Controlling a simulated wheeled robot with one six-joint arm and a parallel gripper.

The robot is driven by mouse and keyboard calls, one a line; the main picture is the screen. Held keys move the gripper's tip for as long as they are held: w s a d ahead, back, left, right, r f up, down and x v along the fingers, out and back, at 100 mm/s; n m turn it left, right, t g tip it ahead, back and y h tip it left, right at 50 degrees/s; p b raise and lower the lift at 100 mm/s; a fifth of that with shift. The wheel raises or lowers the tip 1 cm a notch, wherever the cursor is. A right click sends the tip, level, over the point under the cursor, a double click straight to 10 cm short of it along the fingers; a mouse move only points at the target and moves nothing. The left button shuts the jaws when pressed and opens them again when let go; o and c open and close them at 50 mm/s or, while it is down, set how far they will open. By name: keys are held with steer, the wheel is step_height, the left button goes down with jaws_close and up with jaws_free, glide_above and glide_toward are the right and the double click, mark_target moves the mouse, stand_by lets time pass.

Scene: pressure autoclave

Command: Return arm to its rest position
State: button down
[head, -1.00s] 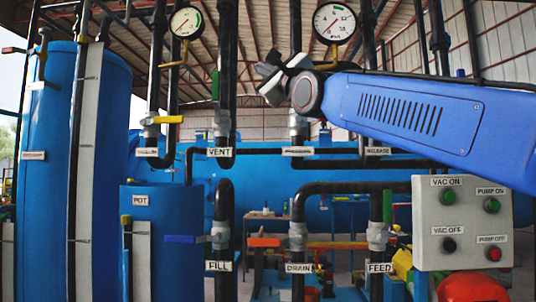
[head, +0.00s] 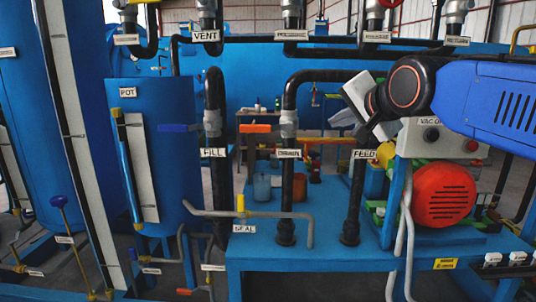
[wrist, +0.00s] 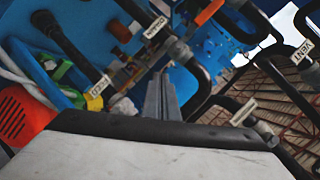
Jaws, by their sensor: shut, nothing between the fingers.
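My blue arm reaches in from the right edge of the head view. My gripper (head: 343,116) is at its end, in front of the pipes, above and left of the FEED label (head: 364,154). It is small and partly covered by the pale wrist housing in the head view. In the wrist view the grey fingers (wrist: 160,97) lie together with nothing between them. The gripper appears apart from the pipes, though the exact depth is hard to tell.
A control box (head: 425,138) is partly hidden behind my arm. The red motor (head: 444,195) sits below it on a blue bench (head: 330,262). FILL (head: 213,152) and DRAIN pipes stand left of my gripper. A blue pot (head: 165,185) is further left.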

steer(key=s+d+f+n+g+h, duration=0.1)
steer(key=s+d+f+n+g, duration=0.1)
steer(key=s+f, duration=0.6)
steer(key=s+d+f+n+g+h, duration=0.1)
steer(key=s+d+f+n+g, duration=0.2)
steer(key=f, duration=1.2)
steer(key=s+d+f+n+g+h, duration=0.1)
steer(key=s+d+f+n+g, duration=0.2)
steer(key=s+d+f, duration=0.4)
steer(key=s+f, duration=0.5)
steer(key=s, duration=0.2)
steer(key=shift+n, duration=0.4)
steer(key=shift+s+d+f, duration=0.1)
